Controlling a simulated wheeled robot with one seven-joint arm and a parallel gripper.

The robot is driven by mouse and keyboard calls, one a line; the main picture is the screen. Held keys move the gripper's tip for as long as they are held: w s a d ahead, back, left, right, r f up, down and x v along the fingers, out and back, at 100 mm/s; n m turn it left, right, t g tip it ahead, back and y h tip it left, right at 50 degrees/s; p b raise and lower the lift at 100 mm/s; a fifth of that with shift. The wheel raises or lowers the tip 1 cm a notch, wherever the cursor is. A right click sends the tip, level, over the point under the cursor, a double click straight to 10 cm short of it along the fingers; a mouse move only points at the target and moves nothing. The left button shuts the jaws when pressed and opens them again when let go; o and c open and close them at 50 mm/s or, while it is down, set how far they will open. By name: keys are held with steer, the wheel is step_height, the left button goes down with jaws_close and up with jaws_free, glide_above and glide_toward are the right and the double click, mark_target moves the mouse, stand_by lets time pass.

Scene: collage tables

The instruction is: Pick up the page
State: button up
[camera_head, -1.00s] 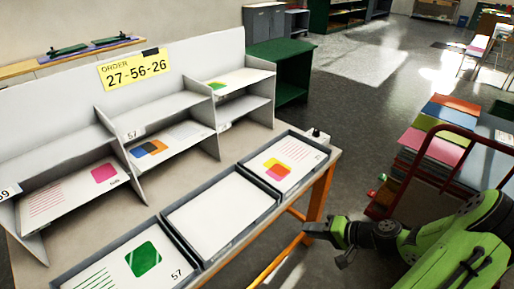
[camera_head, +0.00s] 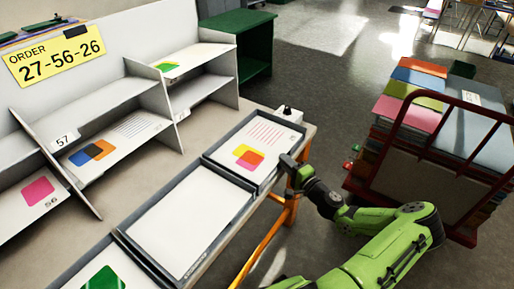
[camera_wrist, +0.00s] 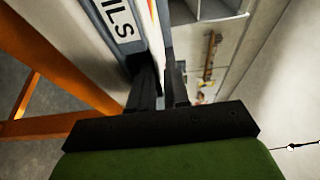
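Several printed pages are in view; the task does not say which is meant. One page with pink, orange and yellow shapes and red lines (camera_head: 255,140) lies in the far right tray (camera_head: 207,160). My gripper (camera_head: 288,164) is at that tray's right edge, beside the page. In the wrist view, my gripper's two dark fingers (camera_wrist: 161,68) stand close together by a labelled tray edge (camera_wrist: 118,18), with a thin gap between them. A blank white page (camera_head: 190,218) lies in the middle tray, and a green-square page (camera_head: 107,280) in the near tray.
A white shelf unit (camera_head: 92,112) behind the trays holds pages, including one with blue, black and orange squares (camera_head: 113,140). A red-framed cart (camera_head: 420,150) with coloured stacks stands right. A green cabinet (camera_head: 237,45) stands behind.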

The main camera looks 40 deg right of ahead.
mark_target(277, 154)
steer(key=w, duration=0.2)
steer(key=w+b, duration=0.1)
steer(key=w, duration=0.2)
steer(key=shift+d+f, duration=0.2)
jaws_close()
steer(key=shift+s, duration=0.1)
